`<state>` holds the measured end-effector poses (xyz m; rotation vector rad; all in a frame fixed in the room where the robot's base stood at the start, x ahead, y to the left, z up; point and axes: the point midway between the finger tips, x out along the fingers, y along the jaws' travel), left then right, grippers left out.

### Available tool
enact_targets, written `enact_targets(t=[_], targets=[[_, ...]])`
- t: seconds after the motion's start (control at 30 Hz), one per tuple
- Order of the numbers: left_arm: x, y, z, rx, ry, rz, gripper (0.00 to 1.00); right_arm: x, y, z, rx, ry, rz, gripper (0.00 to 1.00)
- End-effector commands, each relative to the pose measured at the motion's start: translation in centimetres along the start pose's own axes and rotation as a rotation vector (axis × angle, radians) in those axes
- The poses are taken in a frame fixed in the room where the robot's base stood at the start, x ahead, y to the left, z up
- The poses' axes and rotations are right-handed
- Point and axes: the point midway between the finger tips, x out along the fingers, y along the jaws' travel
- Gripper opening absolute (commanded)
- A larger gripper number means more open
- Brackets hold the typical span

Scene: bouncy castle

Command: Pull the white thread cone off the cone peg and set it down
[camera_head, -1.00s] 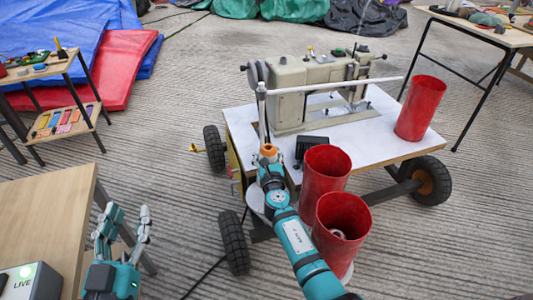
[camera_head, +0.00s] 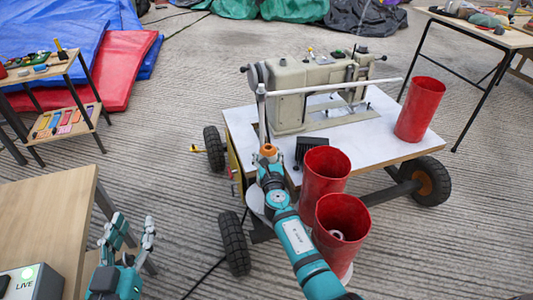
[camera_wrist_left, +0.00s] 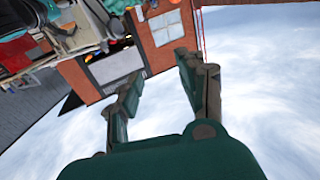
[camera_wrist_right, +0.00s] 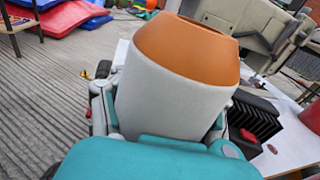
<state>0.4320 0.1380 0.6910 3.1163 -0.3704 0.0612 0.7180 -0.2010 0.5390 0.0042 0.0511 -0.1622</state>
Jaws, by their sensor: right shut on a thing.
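The white thread cone, with an orange top (camera_head: 268,149), is at the near left corner of the sewing machine table in the head view. In the right wrist view the cone (camera_wrist_right: 168,95) fills the middle, its orange end up and slightly tilted. My right gripper (camera_head: 268,160) is shut around its white body, which hides most of it in the head view. The cone peg cannot be made out, so I cannot tell whether the cone is still on it. My left gripper (camera_head: 134,222) is open and empty at lower left, beside the wooden table.
A beige sewing machine (camera_head: 312,90) stands on the white wheeled table (camera_head: 385,128). A black ribbed block (camera_head: 310,151) is right of the cone. Red cylinders stand at the table's right (camera_head: 421,109) and near edge (camera_head: 326,174). A wooden table (camera_head: 45,215) is at lower left.

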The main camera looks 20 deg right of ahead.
Motion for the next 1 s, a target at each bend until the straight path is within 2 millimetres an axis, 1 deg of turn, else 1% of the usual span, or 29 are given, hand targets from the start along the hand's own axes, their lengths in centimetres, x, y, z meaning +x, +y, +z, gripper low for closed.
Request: enact_targets(t=[0.27,0.4,1.0], targets=[[0.0,-0.1,0.1,0.0,-0.014,-0.001,0.4,0.0,0.0,0.3,0.0,-0.002,0.0,0.0],[-0.4,-0.4,1.5,0.008,-0.085,-0.006,0.4,0.0,0.0,0.5,0.0,-0.002,0.0,0.0],[-1.4,-0.8,4.6,0.007,-0.276,-0.018,0.4,0.0,0.0,1.4,0.0,-0.002,0.0,0.0]])
